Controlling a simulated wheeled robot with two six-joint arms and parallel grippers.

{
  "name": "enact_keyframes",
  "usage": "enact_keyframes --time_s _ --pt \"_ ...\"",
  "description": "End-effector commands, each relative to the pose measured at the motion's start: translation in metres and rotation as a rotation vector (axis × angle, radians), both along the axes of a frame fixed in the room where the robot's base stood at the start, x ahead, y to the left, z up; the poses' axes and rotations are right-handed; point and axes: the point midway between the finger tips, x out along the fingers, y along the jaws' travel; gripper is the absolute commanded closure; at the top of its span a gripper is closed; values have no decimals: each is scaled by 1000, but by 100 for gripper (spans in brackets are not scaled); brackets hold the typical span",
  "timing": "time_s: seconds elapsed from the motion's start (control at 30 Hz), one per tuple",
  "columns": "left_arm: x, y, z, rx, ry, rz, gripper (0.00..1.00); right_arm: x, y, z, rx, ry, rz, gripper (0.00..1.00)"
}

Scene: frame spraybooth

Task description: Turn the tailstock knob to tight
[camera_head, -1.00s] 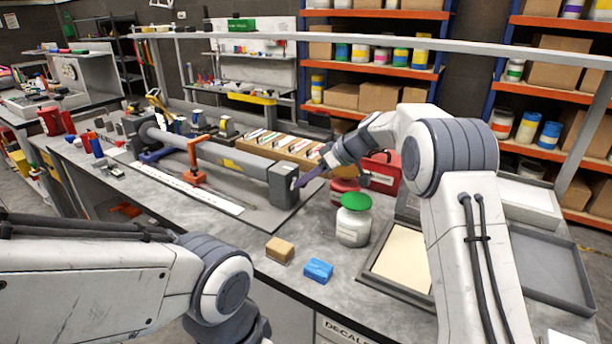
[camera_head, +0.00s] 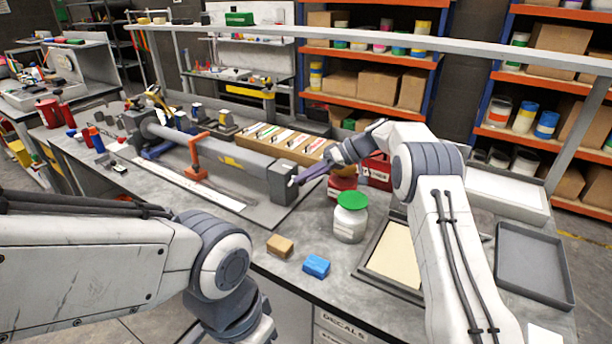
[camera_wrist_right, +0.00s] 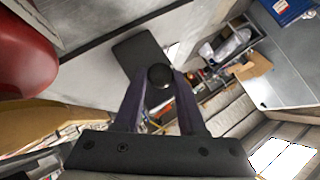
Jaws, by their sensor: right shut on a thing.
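The tailstock (camera_head: 283,183) is a dark grey block at the right end of a long grey tube (camera_head: 215,150) on the bench. My right gripper (camera_head: 298,180) reaches it from the right, fingers at its end face. In the right wrist view the tailstock knob (camera_wrist_right: 160,76) is a dark round knob between the two purple fingertips, and my right gripper (camera_wrist_right: 160,84) is shut on it. The knob's markings and turn angle cannot be read. My left arm crosses the lower left of the head view; its gripper is out of frame.
A green-lidded jar (camera_head: 350,217), a tan block (camera_head: 280,246) and a blue block (camera_head: 316,266) stand in front of the tailstock. A red box (camera_head: 377,172) is behind my right wrist. A tray with a pale sheet (camera_head: 395,254) lies at the right.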

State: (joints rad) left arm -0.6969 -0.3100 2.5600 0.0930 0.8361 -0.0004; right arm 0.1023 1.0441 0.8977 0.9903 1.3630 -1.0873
Motion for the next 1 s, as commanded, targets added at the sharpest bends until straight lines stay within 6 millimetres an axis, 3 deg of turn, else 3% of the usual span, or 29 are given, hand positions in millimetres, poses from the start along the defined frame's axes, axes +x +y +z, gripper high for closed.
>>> enact_keyframes --time_s 0.2,0.23,0.3,0.67,0.77,0.93,1.0 --pt "0 0 0 0 0 0 50 1 -1 1 0 -3 -3 100" --pt "0 0 0 0 0 0 50 1 -1 1 0 -3 -3 57" --pt "0 0 0 0 0 0 50 1 -1 1 0 -3 -3 33" --pt "0 0 -1 0 0 0 50 1 0 3 -1 -4 -1 33" --pt "0 0 -3 0 0 0 50 1 0 12 -1 -7 -1 33" --pt "0 0 -9 0 0 0 50 1 -2 44 -2 -10 -2 33" --pt "0 0 -16 0 0 0 50 -9 -18 51 -3 -6 -7 33"
